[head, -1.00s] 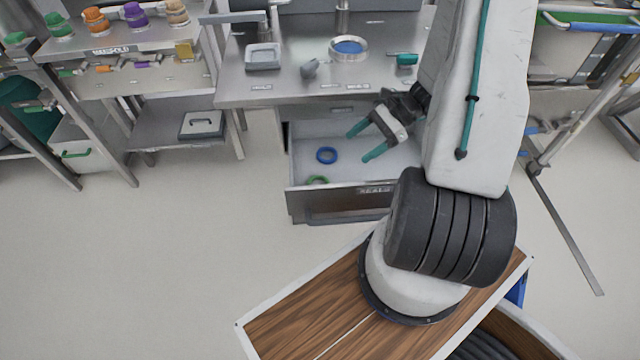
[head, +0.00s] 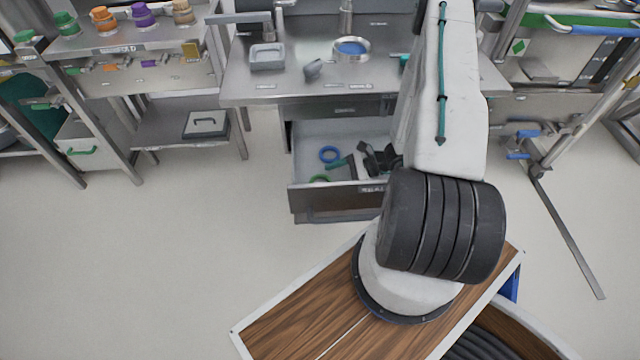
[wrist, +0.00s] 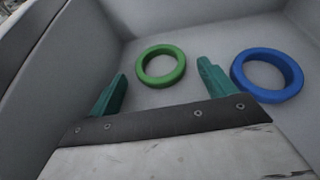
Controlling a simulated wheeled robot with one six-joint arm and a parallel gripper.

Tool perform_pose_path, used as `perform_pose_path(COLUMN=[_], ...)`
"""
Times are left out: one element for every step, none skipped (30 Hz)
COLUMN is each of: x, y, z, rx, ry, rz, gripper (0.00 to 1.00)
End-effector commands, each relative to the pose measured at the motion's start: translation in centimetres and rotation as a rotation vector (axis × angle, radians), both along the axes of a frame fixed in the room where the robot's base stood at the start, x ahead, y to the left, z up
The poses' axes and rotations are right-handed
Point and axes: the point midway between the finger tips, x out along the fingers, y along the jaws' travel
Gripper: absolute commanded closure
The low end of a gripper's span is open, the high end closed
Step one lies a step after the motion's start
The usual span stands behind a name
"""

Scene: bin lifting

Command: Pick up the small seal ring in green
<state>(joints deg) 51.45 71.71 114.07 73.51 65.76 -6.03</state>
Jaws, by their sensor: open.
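The green seal ring (wrist: 161,81) lies flat on the drawer floor in the wrist view, ahead of my fingertips and between their lines. In the head view the green ring (head: 319,179) shows partly, near the drawer's front wall. My gripper (wrist: 162,88) is open and empty, with its two teal fingers spread apart. In the head view my gripper (head: 335,170) is inside the open drawer, partly hidden by my arm. I cannot tell how high the fingertips are above the floor.
A larger blue ring (wrist: 267,75) lies right of the green ring, close to my right finger in the wrist view. The open drawer's front wall (head: 335,201) and side walls surround both rings.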

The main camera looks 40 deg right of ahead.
Motion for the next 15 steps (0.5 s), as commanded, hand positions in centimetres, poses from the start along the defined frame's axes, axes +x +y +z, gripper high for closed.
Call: perform_pose_path(x=[0.3,0.6,0.8,0.9,1.0,1.1,1.1,1.2,1.2,1.2,1.2,1.2,1.1,1.2,1.2], y=[0.7,1.0,1.3,1.5,1.6,1.7,1.8,1.8,1.8,1.8,1.8,1.8,1.8,1.8,1.8], z=[-0.3,-0.5,-0.6,-0.7,-0.8,-0.8,-0.9,-0.9,-0.9,-0.9,-0.9,-0.9,-0.9,-0.9,-0.9], rx=[0.002,0.002,0.001,0.001,0.001,0.001,0.000,0.000,0.000,0.000,0.000,0.000,0.000,0.000,0.000], ry=[0.002,0.001,0.002,0.002,0.001,0.001,0.000,0.000,0.000,0.000,0.000,0.000,0.000,0.000,0.000], rz=[0.003,0.002,0.003,0.002,0.001,0.001,0.000,0.000,0.000,0.000,0.000,0.000,0.000,0.000,0.001], gripper=[0.17,0.17,0.17,0.17,0.17,0.17,0.17,0.17,0.17,0.17,0.17,0.17,0.20,0.28,0.39])
